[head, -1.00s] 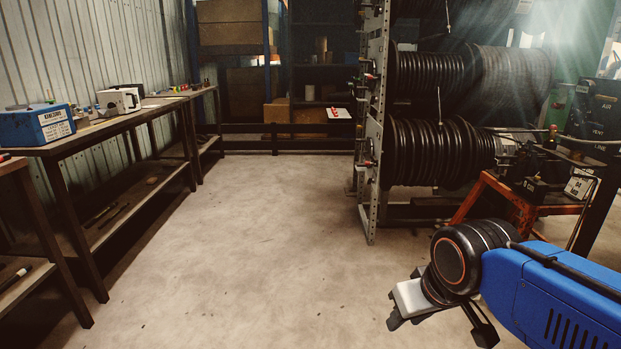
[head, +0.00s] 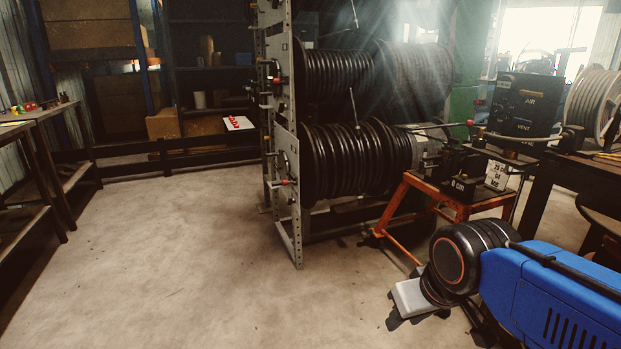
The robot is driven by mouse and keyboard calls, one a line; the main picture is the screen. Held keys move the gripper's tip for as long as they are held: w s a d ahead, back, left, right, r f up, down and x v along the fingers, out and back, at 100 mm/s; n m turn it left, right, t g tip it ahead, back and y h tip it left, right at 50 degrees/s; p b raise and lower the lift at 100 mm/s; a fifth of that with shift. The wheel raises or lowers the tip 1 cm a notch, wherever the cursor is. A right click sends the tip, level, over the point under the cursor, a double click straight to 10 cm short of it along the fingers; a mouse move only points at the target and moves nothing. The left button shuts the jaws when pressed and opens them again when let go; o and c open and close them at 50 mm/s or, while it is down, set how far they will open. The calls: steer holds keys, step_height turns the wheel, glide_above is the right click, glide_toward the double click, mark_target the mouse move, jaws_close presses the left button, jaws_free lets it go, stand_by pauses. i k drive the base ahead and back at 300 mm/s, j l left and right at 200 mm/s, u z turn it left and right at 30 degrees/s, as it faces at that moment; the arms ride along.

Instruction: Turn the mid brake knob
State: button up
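A grey perforated rack (head: 285,150) stands right of centre and carries large reels of black hose. Small knobs or handles with red tips sit on its left side, at upper and lower heights; one lower red-tipped one (head: 288,182) shows on the side plate. I cannot tell which of them is the mid brake knob. My gripper (head: 415,318) is at the lower right, well in front of the rack and touching nothing. It points down and away, and its fingers are mostly hidden, so its opening cannot be judged.
An orange stand (head: 405,190) with dark equipment is right of the rack. A black box marked AIR and VENT (head: 524,105) is behind it. A workbench (head: 35,165) lines the left wall. The concrete floor (head: 180,240) between is clear.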

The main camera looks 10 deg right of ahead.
mark_target(282, 107)
steer(key=i+j+z, duration=0.1)
steer(key=i+z, duration=0.15)
steer(key=z, duration=0.15)
steer(key=i+j+z, duration=0.2)
steer(key=z, duration=0.2)
steer(key=i+j+z, duration=0.2)
steer(key=z, duration=0.2)
steer(key=i+j+z, duration=0.15)
steer(key=j+z, duration=0.3)
steer(key=j, duration=0.15)
steer(key=k+j+u, duration=0.2)
steer(key=j, duration=0.2)
steer(key=k+j+u, duration=0.25)
steer(key=j, duration=0.15)
steer(key=j+u, duration=0.2)
steer(key=j, duration=0.2)
steer(key=k+j+u, duration=0.1)
steer(key=j+u, duration=0.15)
steer(key=j, duration=0.2)
